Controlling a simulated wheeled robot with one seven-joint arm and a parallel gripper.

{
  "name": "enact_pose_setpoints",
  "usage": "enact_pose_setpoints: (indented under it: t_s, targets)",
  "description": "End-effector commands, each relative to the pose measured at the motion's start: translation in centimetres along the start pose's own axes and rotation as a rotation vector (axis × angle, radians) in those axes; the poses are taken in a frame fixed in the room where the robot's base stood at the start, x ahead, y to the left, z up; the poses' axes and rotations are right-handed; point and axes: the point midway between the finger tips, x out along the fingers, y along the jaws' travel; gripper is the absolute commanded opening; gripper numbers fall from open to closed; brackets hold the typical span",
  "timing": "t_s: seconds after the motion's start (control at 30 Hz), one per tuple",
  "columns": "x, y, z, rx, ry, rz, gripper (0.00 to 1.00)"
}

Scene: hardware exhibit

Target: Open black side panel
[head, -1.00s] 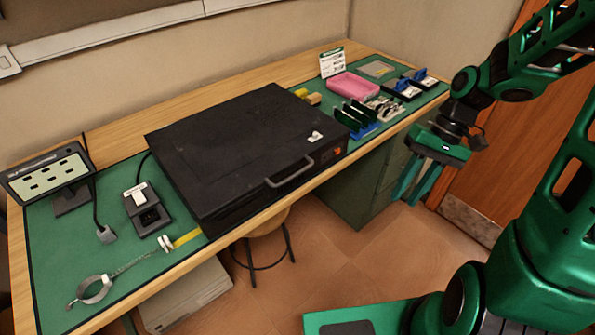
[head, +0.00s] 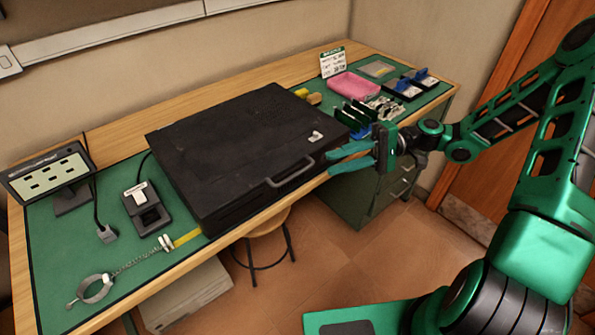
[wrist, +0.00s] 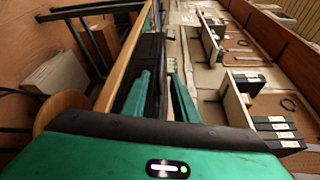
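The black side panel (head: 235,130) is the broad flat top of a black case (head: 225,210) lying on the desk, and it looks closed. A grey bar handle (head: 290,172) runs along the case's front edge. A small white piece sits on the panel near its right corner. My gripper (head: 329,163) is open and empty at the right end of the case, close to the handle's right end, with its fingers pointing left. In the wrist view, my gripper's fingers (wrist: 160,76) are apart, and part of the dark case (wrist: 150,52) shows beyond them. I cannot tell whether they touch it.
The green-matted desk holds a pink tray (head: 354,86), circuit boards (head: 357,113), a black charger-like device (head: 146,207), a small display (head: 47,177) and a wrist strap (head: 93,288). A round stool (head: 266,222) and green drawers (head: 365,195) stand below. Open floor lies in front.

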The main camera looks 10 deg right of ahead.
Motion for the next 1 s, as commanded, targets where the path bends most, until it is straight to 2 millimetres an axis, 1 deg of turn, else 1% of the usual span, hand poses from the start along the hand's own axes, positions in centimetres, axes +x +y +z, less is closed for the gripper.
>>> enact_pose_setpoints:
  t_s: [0.17, 0.4, 0.6, 0.7, 0.8, 1.0]
  targets:
    - [1.6, -0.2, 0.0, -0.003, -0.003, -0.007, 0.26]
    - [5.8, -0.1, 0.1, -0.001, -0.005, -0.004, 0.26]
    - [8.8, -0.1, 0.0, -0.002, -0.003, -0.004, 0.26]
    - [9.8, -0.1, 0.0, -0.002, -0.003, -0.005, 0.26]
    - [10.4, -0.1, 0.0, -0.002, -0.002, -0.004, 0.26]
    - [10.7, -0.1, 0.0, -0.002, 0.0, -0.004, 0.26]
